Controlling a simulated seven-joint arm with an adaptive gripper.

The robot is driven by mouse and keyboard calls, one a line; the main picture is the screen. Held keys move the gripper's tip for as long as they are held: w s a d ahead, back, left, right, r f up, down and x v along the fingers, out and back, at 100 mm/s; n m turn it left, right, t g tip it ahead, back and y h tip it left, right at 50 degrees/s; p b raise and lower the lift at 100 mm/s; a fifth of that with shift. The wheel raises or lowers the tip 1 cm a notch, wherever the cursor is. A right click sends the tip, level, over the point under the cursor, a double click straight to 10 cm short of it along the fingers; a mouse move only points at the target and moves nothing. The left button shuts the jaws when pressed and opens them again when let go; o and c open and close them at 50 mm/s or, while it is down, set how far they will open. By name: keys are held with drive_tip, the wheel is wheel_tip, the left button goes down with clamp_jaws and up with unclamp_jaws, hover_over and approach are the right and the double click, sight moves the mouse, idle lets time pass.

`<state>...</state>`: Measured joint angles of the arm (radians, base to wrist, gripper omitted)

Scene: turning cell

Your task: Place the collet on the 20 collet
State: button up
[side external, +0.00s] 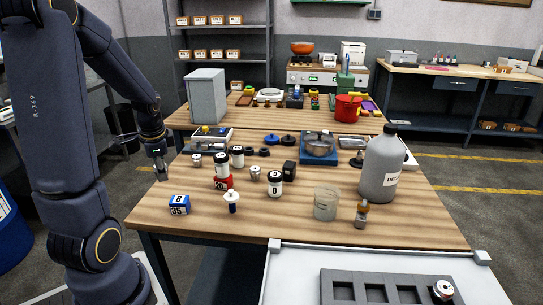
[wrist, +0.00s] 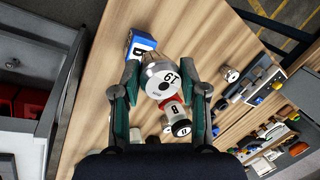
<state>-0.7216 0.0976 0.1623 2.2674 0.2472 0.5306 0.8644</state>
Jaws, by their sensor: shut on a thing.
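My gripper (wrist: 165,85) is shut on a round silver collet (wrist: 160,80) whose top face has a dark centre hole and a marking that looks like 19. In the side external view my gripper (side external: 160,172) hangs over the table's left edge; the held collet is hard to make out there. A red block (side external: 222,184) with a number that looks like 20 is to its right, with a black-and-white cylinder (side external: 221,165) on or right behind it. Silver collet-like pieces (side external: 197,160) and (side external: 254,173) stand nearby. No piece clearly marked as the 20 collet can be told apart.
A blue block marked 35 (side external: 180,206) lies at the front left. A white-and-black cylinder (side external: 275,184), a dropper-like piece (side external: 232,201), a clear beaker (side external: 326,203) and a large grey bottle (side external: 379,168) stand on the table. Bare wood (side external: 270,222) shows at the front.

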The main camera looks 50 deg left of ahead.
drive_tip(key=shift+s+d+r, duration=0.15)
drive_tip(key=shift+s+r, duration=0.05)
drive_tip(key=w+a+r+m, duration=0.3)
drive_tip(key=w+a+r, duration=0.1)
drive_tip(key=w+a, duration=0.15)
hover_over(197, 156)
drive_tip(key=s+d, duration=0.4)
drive_tip(key=f, duration=0.3)
drive_tip(key=shift+w+a+f+t+h, duration=0.2)
drive_tip(key=shift+a+f+t+h, duration=0.05)
drive_tip(key=shift+f+t+h, duration=0.15)
drive_tip(key=f, duration=0.1)
drive_tip(key=w+a+f, duration=0.2)
drive_tip(key=f, duration=0.1)
drive_tip(key=shift+w+a+f, duration=0.1)
drive_tip(key=shift+w+a, duration=0.1)
drive_tip(key=shift+w, duration=0.05)
drive_tip(key=shift+w+a+f, duration=0.25)
drive_tip(key=shift+a+f, duration=0.05)
drive_tip(key=shift+f, duration=0.1)
drive_tip(key=shift+d+x, duration=0.1)
drive_tip(key=shift+x, duration=0.75)
drive_tip(key=shift+d+x, duration=0.15)
drive_tip(key=shift+x, duration=0.75)
drive_tip(key=shift+f, duration=0.1)
